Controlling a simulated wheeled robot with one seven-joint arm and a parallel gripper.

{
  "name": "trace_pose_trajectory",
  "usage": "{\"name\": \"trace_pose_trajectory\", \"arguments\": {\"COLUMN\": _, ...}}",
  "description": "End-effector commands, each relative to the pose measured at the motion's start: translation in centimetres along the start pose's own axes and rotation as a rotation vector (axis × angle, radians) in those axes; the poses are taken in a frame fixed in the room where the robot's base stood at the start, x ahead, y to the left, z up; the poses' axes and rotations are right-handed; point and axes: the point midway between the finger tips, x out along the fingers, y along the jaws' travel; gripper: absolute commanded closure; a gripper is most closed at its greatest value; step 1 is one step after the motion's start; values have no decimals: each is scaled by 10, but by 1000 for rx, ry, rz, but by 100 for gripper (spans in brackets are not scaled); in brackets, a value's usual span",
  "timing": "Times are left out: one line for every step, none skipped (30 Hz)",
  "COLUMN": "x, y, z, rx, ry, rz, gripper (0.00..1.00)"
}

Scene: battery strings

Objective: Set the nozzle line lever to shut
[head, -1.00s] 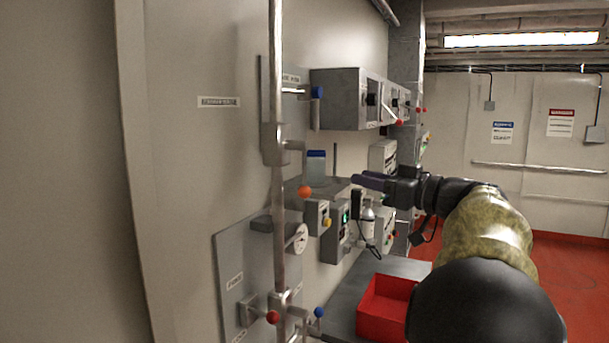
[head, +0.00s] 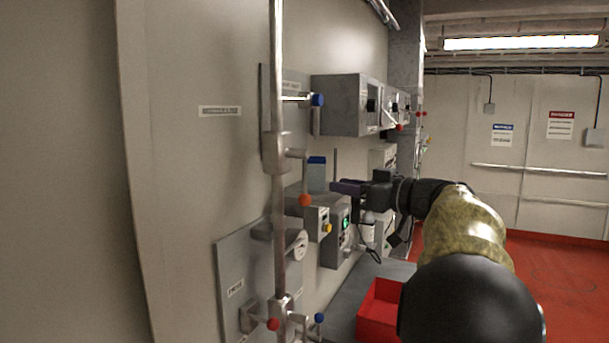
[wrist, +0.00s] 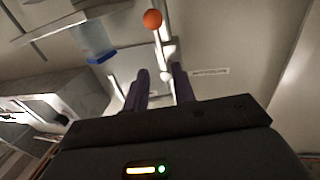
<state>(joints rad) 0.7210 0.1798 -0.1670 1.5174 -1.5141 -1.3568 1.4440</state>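Several ball-ended levers sit along a vertical pipe (head: 278,60) on the wall. One has a blue knob (head: 317,100) at the top, one an orange knob (head: 304,200) in the middle, and red (head: 272,324) and blue (head: 319,317) knobs are low down. The labels are too small to read, so I cannot tell which is the nozzle line lever. My gripper (head: 336,187) is right of the pipe, a little right of and above the orange knob in the picture. In the wrist view, its two dark fingers (wrist: 159,80) are apart with nothing held; the orange knob (wrist: 152,19) shows beyond them.
Grey control boxes (head: 340,105) stick out of the wall above and behind my gripper. A round gauge (head: 298,244) is near the pipe. A red bin (head: 378,307) stands low at the right. Open red floor lies further right.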

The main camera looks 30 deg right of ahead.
Motion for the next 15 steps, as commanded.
{"name": "trace_pose_trajectory", "arguments": {"x": 10, "y": 0, "z": -2, "rx": 2, "ry": -1, "rz": -4, "gripper": 74}}
{"name": "trace_pose_trajectory", "arguments": {"x": 16, "y": 0, "z": -2, "rx": 1, "ry": -1, "rz": -4, "gripper": 74}}
{"name": "trace_pose_trajectory", "arguments": {"x": 22, "y": 0, "z": -2, "rx": 2, "ry": -1, "rz": -3, "gripper": 74}}
{"name": "trace_pose_trajectory", "arguments": {"x": 28, "y": -1, "z": -2, "rx": 2, "ry": -1, "rz": -3, "gripper": 74}}
{"name": "trace_pose_trajectory", "arguments": {"x": 33, "y": -1, "z": -2, "rx": 2, "ry": 0, "rz": -4, "gripper": 74}}
{"name": "trace_pose_trajectory", "arguments": {"x": 40, "y": 0, "z": -2, "rx": 2, "ry": 0, "rz": -4, "gripper": 74}}
{"name": "trace_pose_trajectory", "arguments": {"x": 45, "y": 0, "z": -2, "rx": 2, "ry": 0, "rz": -4, "gripper": 74}}
{"name": "trace_pose_trajectory", "arguments": {"x": 51, "y": 0, "z": -2, "rx": 2, "ry": 0, "rz": -3, "gripper": 74}}
{"name": "trace_pose_trajectory", "arguments": {"x": 58, "y": -1, "z": -2, "rx": 2, "ry": 0, "rz": -4, "gripper": 74}}
{"name": "trace_pose_trajectory", "arguments": {"x": 63, "y": -1, "z": -2, "rx": 2, "ry": 0, "rz": -4, "gripper": 74}}
{"name": "trace_pose_trajectory", "arguments": {"x": 68, "y": 0, "z": -2, "rx": 2, "ry": 0, "rz": -3, "gripper": 74}}
{"name": "trace_pose_trajectory", "arguments": {"x": 75, "y": 0, "z": -2, "rx": 2, "ry": 0, "rz": -3, "gripper": 74}}
{"name": "trace_pose_trajectory", "arguments": {"x": 80, "y": 0, "z": -2, "rx": 2, "ry": -1, "rz": -2, "gripper": 74}}
{"name": "trace_pose_trajectory", "arguments": {"x": 86, "y": -1, "z": -2, "rx": 2, "ry": -1, "rz": -4, "gripper": 74}}
{"name": "trace_pose_trajectory", "arguments": {"x": 92, "y": 0, "z": -2, "rx": 1, "ry": 0, "rz": -4, "gripper": 74}}
